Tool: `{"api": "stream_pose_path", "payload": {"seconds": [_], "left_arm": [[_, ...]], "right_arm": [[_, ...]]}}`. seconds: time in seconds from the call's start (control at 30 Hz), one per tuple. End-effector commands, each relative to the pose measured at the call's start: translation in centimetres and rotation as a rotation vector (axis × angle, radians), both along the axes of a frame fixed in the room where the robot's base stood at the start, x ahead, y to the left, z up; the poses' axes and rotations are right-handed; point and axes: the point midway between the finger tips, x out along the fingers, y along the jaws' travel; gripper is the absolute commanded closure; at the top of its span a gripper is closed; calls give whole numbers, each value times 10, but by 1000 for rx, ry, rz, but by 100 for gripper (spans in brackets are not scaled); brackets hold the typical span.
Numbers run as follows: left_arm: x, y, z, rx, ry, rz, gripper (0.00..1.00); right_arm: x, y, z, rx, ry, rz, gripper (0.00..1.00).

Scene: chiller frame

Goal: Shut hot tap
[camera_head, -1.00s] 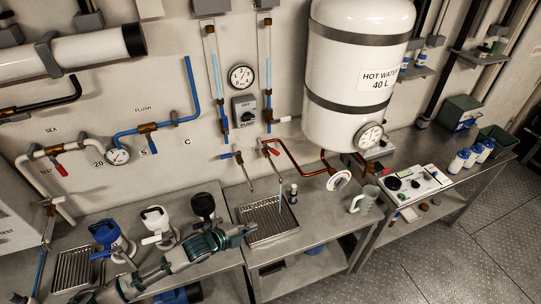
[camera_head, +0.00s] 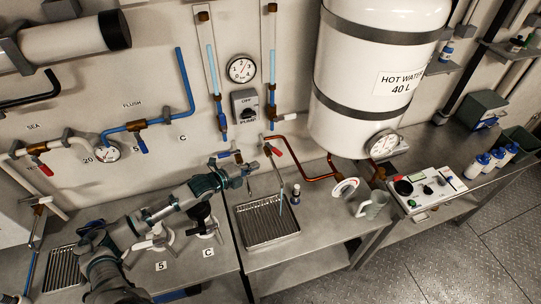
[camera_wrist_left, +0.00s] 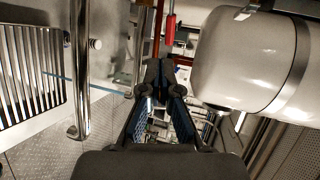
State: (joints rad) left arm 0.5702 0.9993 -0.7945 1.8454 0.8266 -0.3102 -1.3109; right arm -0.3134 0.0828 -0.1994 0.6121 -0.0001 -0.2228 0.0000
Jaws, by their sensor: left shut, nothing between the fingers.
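The hot tap's red handle (camera_head: 276,150) sits on the wall at the end of a copper pipe (camera_head: 308,172) from the white water heater (camera_head: 372,85). A thin spout (camera_head: 276,172) hangs below it, and a thin blue line (camera_head: 282,199) runs down towards the drain grate (camera_head: 266,222). My left gripper (camera_head: 249,181) is shut and empty, left of and a little below the red handle, apart from it. In the left wrist view the shut fingertips (camera_wrist_left: 159,66) point towards a red handle (camera_wrist_left: 170,28) just beyond them.
A blue-handled tap (camera_head: 229,154) is close to my left gripper. The heater bulges out above right.

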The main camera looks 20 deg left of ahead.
Motion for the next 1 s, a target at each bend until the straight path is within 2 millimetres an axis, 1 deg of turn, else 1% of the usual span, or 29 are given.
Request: {"api": "stream_pose_path", "payload": {"seconds": [0.03,0.17,0.3,0.4,0.5,0.6,0.8,1.0], "left_arm": [[11,-7,-2,-4,0,1,100],[33,-21,-10,-4,1,1,100],[52,-33,-11,-2,-1,1,100],[61,-40,-11,-1,0,1,100],[67,-44,-12,1,-1,1,100],[70,-46,-13,1,-1,0,100],[70,-44,-14,0,1,0,100],[71,-48,-13,0,0,0,100]], "right_arm": [[-2,-1,2,-2,3,1,54],[2,-1,5,0,-3,1,54],[19,1,11,2,-27,1,54],[28,3,13,5,-42,0,54],[28,5,14,8,-41,1,54],[24,6,14,9,-36,0,54],[14,6,13,8,-22,0,54],[13,5,14,7,-20,-1,54]]}}
